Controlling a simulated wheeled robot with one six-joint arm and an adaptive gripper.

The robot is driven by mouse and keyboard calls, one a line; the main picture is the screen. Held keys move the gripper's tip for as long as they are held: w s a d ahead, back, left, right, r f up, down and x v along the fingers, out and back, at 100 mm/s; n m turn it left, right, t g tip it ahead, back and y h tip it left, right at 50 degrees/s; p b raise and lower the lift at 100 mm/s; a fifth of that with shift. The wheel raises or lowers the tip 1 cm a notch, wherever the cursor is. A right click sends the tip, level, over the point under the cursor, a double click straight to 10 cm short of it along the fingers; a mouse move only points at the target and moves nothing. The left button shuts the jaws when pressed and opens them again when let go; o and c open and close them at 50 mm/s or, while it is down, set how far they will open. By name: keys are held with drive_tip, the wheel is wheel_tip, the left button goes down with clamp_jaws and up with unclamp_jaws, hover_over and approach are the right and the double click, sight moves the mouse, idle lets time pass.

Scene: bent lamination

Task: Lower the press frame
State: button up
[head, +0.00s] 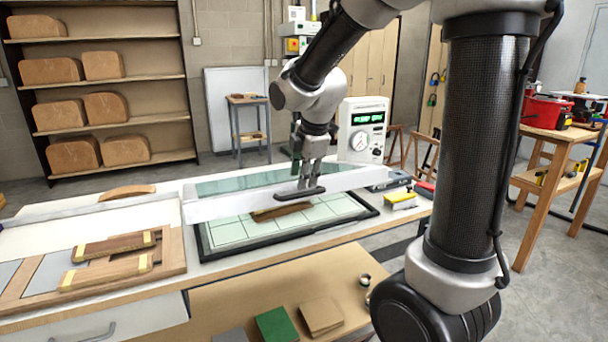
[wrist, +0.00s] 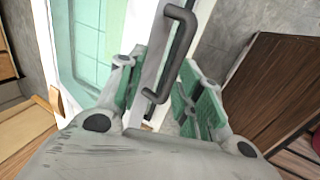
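The press frame (head: 350,180) is white with a pale green see-through sheet. It is raised above the black-edged, gridded press bed (head: 374,212). A dark handle (head: 299,194) sits on its front edge. A dark brown bent wooden piece (head: 284,211) lies on the bed, partly hidden by the frame. My gripper (head: 312,170) is at the handle, reaching down from above. In the wrist view, my green-padded fingers (wrist: 163,72) are apart, with the handle (wrist: 176,50) between them. A gap shows on both sides, so I see no grip. The frame (wrist: 60,45) fills the upper left there.
A control box with a dial (head: 362,130) stands behind the bed. Yellow and red blocks (head: 400,200) lie to its right. Wooden forms (head: 115,245) lie on the bench at left. A lower shelf (head: 230,300) holds a green block (head: 277,325).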

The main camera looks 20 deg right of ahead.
drive_tip(key=v, duration=1.1)
drive_tip(key=shift+s+r, duration=0.2)
drive_tip(key=shift+r, duration=0.1)
